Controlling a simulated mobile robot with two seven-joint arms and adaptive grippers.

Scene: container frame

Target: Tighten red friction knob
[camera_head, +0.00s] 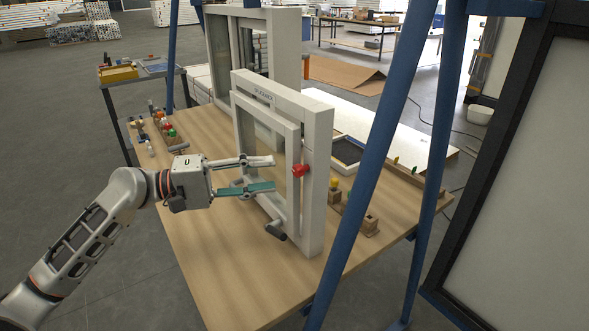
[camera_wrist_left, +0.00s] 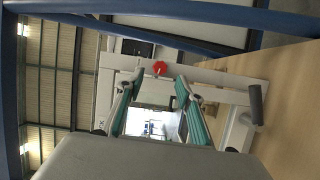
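The red friction knob (camera_head: 299,170) sits on the right upright of a white container frame (camera_head: 319,185) that stands on the wooden table. In the left wrist view the red knob (camera_wrist_left: 160,68) shows beyond the fingertips, between them. My left gripper (camera_head: 272,174) is open and empty, with its fingers pointing right toward the frame, left of the knob and apart from it. The open fingers also show in the left wrist view (camera_wrist_left: 157,82). A dark handle (camera_head: 276,231) sticks out low on the frame. My right gripper is not in view.
The wooden table (camera_head: 215,262) has free room at its front. Blue posts (camera_head: 372,150) stand in front of the table's right side.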

